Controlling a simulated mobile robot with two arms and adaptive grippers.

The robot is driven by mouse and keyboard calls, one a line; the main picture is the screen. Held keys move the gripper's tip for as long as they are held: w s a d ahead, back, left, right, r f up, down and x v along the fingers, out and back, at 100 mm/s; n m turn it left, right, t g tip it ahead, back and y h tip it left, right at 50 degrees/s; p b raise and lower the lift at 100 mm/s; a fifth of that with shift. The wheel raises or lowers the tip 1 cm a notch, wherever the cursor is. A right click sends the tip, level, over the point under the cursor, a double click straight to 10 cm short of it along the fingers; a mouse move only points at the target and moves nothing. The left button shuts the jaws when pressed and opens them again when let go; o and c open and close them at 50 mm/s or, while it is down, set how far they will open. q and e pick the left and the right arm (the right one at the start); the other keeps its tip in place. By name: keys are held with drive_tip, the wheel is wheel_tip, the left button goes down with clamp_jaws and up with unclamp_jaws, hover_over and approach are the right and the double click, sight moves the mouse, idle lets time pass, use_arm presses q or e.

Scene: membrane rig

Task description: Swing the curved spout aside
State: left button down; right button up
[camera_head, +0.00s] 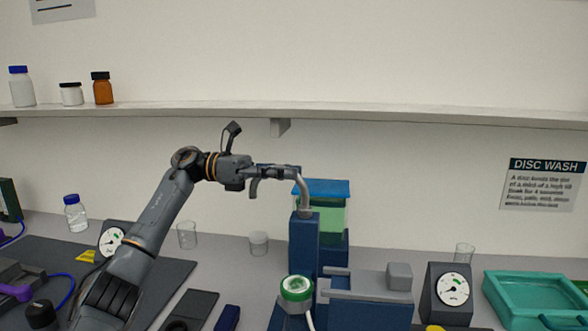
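The curved spout (304,192) is a light grey bent tube. It rises from the top of a dark blue post (304,243) and bends to the left at its top. My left gripper (274,177) reaches in from the left at the height of this bend. A dark finger lies along the spout's upper part and hides some of it. I cannot tell whether the fingers touch or grip the spout. A short grey piece hanging below the gripper may be a finger or the spout's end. My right gripper is not in view.
A green container with a blue lid (322,188) stands just behind the spout. A round green-rimmed fitting (296,289), a grey block (399,277) and a dial gauge (452,289) stand in front and to the right. A small glass (258,243) stands left of the post. A shelf (400,112) runs above.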

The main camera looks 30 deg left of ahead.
use_arm(q)
drive_tip(key=shift+s+d+f+m+g, duration=0.1)
drive_tip(key=shift+d+f+m+g, duration=0.15)
drive_tip(key=shift+g, duration=0.35)
drive_tip(key=c, duration=1.5)
unclamp_jaws()
drive_tip(key=shift+o, duration=0.7)
drive_tip(key=shift+s+r, duration=0.15)
drive_tip(key=shift+r, duration=0.15)
drive_tip(key=shift+a, duration=0.1)
drive_tip(key=shift+a, duration=0.3)
drive_tip(key=v, duration=1.1)
drive_tip(key=shift+s+f, duration=0.2)
drive_tip(key=shift+a, duration=0.1)
